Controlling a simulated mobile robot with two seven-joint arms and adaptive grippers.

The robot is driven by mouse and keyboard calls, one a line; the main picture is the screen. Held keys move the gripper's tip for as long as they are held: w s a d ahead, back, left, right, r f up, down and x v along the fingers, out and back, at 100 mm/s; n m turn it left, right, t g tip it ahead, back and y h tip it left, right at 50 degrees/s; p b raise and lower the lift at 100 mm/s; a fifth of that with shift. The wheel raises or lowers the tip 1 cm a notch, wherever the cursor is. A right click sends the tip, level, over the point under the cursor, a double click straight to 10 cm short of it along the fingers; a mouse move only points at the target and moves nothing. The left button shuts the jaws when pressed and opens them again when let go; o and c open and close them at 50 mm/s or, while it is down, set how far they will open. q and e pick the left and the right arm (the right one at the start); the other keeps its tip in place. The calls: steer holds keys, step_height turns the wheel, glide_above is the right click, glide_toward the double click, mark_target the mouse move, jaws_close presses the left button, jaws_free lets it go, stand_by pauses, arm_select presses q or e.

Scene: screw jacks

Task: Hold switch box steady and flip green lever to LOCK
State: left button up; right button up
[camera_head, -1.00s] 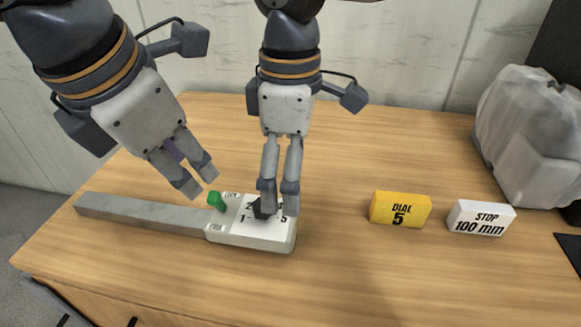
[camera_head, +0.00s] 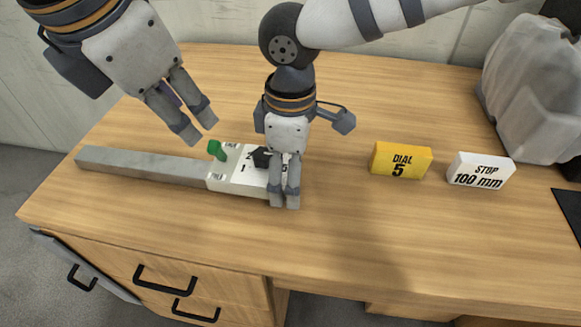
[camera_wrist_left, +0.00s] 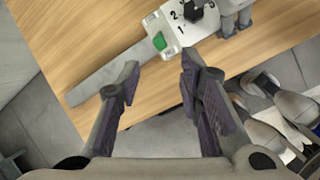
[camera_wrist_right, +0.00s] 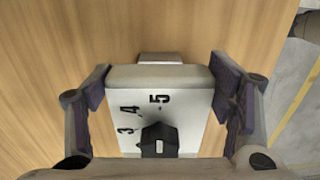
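The pale switch box (camera_head: 232,184) lies on the table at the end of a grey bar (camera_head: 140,165). Its green lever (camera_head: 216,150) rises at its left end near two small labels, too small to read here. A black dial (camera_wrist_right: 159,138) stands on its numbered face. My left gripper (camera_head: 199,127) is open and empty, above and left of the lever; the lever also shows beyond its fingers in the left wrist view (camera_wrist_left: 159,41). My right gripper (camera_head: 285,197) is at the box's right end. Its spread fingers flank the box in the right wrist view; contact cannot be told.
A yellow block marked DIAL 5 (camera_head: 401,161) and a white block marked STOP 100 mm (camera_head: 480,170) stand to the right. A grey, covered-looking object (camera_head: 535,105) is at the back right. The front of the wooden table (camera_head: 380,235) is clear.

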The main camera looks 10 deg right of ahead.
steer(key=c, duration=0.9)
arm_select(q)
steer(key=shift+c, duration=1.4)
arm_select(e)
steer(key=shift+c, duration=0.8)
arm_select(q)
jaws_close()
steer(key=w+a+f+n+t+h, duration=0.25)
steer(key=w+f+n+h, duration=0.35)
steer(key=w+h, duration=0.45)
steer(key=s+a+f+n+h, duration=0.2)
steer(key=s+f, duration=0.2)
steer(key=s, duration=0.1)
steer(key=s+a+f+n+h, duration=0.1)
steer(key=s+a+f+h, duration=0.2)
steer(key=s, duration=0.3)
steer(key=s+a+f+n+h, duration=0.2)
steer(key=s+a+f, duration=0.1)
steer(key=s+f, duration=0.1)
steer(key=shift+s+a+f+n+t+h, duration=0.1)
steer(key=shift+s+f+n+t+h, duration=0.1)
steer(key=shift+s, duration=0.25)
steer(key=shift+s+a+f+n+t+h, duration=0.1)
steer(key=shift+s+f+t+h, duration=0.1)
steer(key=shift+s, duration=0.2)
